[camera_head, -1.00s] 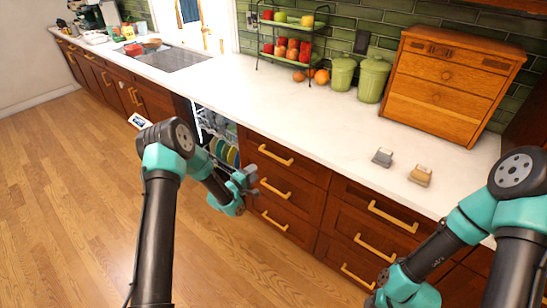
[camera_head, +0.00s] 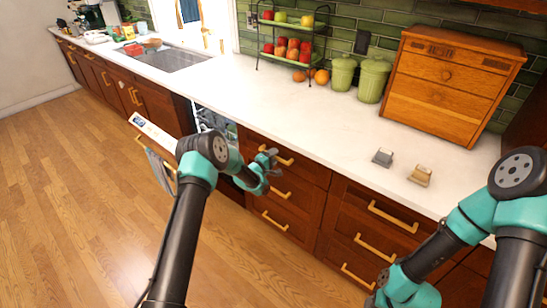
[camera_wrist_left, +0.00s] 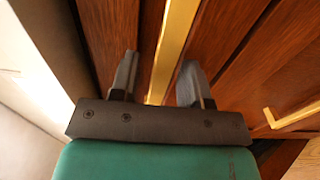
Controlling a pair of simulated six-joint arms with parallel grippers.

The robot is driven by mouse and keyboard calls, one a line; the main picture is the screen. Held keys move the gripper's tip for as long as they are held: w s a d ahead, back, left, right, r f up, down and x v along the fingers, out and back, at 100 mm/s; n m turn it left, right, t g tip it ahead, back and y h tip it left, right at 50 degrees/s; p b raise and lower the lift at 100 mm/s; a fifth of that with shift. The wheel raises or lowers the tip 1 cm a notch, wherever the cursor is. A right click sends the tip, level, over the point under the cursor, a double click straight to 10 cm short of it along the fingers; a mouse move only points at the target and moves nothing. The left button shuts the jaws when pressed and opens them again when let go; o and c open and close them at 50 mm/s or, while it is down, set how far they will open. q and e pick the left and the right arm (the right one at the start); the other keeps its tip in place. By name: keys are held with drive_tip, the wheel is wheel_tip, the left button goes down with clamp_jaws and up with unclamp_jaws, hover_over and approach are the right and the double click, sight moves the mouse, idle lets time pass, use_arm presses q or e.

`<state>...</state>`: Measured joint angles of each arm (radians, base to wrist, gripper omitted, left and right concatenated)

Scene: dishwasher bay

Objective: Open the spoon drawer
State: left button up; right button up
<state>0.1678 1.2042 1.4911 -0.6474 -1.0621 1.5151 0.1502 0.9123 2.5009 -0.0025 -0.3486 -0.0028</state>
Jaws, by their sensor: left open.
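A stack of brown drawers with yellow bar handles stands right of the dishwasher, and all of them look closed. No label shows which is the spoon drawer. My left gripper (camera_head: 271,161) is at the left end of the top drawer's handle (camera_head: 286,160). In the left wrist view my left gripper (camera_wrist_left: 158,85) is open, with the yellow handle (camera_wrist_left: 174,48) running between its two fingers. The fingers are not closed on the handle. My right arm is at the lower right, and its fingers are not in view.
The dishwasher door (camera_head: 152,131) hangs partly open left of my left arm. A second drawer stack with handles (camera_head: 392,217) is to the right. On the white counter (camera_head: 300,115) are a wooden cabinet (camera_head: 446,85), green canisters (camera_head: 372,80), a fruit rack and two small blocks.

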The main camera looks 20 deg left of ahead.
use_arm(q)
clamp_jaws()
idle(0.4)
